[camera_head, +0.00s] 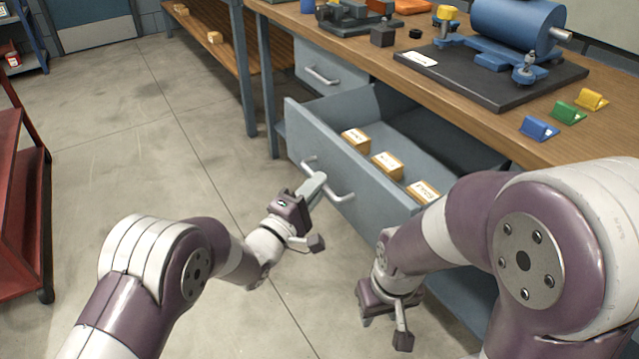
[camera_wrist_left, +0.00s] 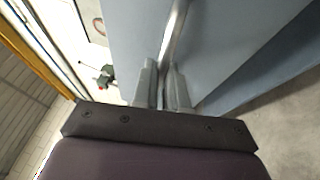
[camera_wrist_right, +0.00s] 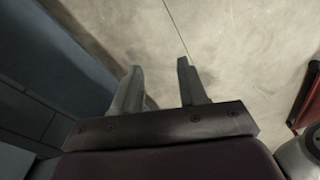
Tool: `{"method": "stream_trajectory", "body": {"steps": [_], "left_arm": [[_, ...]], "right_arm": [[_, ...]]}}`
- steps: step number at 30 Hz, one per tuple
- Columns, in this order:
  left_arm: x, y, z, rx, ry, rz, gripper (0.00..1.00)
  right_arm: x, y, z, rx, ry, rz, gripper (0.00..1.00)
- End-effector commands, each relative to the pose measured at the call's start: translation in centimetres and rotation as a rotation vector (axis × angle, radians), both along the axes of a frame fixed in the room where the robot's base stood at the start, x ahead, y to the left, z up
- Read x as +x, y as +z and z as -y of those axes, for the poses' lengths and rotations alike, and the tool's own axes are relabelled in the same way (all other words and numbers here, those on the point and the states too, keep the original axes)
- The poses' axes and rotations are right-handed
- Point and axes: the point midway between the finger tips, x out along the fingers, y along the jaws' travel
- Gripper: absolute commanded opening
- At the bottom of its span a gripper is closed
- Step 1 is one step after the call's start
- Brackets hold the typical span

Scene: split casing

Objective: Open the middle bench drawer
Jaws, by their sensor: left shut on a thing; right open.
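The middle bench drawer (camera_head: 312,137) is grey and stands pulled out from under the bench, with several small labelled boxes inside, among them one (camera_head: 387,165) near its middle. Its bar handle (camera_head: 340,190) runs along the front face. My left gripper (camera_head: 318,188) is shut on the handle; the left wrist view shows the bar (camera_wrist_left: 176,40) between its fingers (camera_wrist_left: 163,85). My right gripper (camera_head: 385,325) is open and empty, low in front of the bench. The right wrist view shows its fingers (camera_wrist_right: 160,85) apart over bare floor.
Another drawer (camera_head: 325,75) beyond is closed. The wooden bench top (camera_head: 400,85) carries a blue motor (camera_head: 515,25) on a dark plate (camera_head: 480,85), and blue, green and yellow wedge blocks. A red cart (camera_head: 20,200) stands at the left. The floor between is clear.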

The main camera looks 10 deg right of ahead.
Motion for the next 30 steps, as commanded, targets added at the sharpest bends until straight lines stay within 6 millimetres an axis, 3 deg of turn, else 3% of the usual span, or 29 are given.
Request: {"method": "stream_trajectory", "body": {"steps": [7, 9, 10, 20, 23, 30], "left_arm": [[0.0, -0.1, 0.0, 0.001, 0.0, -0.001, 0.0], [0.0, -0.1, 0.0, 0.001, 0.0, -0.001, 0.29], [0.0, -0.1, 0.0, 0.001, 0.0, -0.001, 0.38], [-0.2, 0.0, -0.3, 0.001, 0.0, -0.001, 0.38], [-1.3, -0.1, -1.4, 0.003, 0.001, -0.003, 0.38], [-5.6, -1.2, -6.2, 0.003, 0.003, -0.005, 0.38]], "right_arm": [[0.0, 0.0, 0.0, 0.0, 0.0, 0.0, 0.43], [0.0, 0.0, 0.0, 0.0, 0.0, 0.0, 0.43], [0.0, 0.0, 0.0, 0.0, 0.0, 0.0, 0.43], [0.0, 0.2, 0.0, 0.0, 0.0, 0.0, 0.43], [0.0, 0.8, 0.0, 0.0, 0.0, 0.0, 0.43], [0.0, 2.6, 0.0, 0.0, 0.0, 0.0, 0.43]]}}
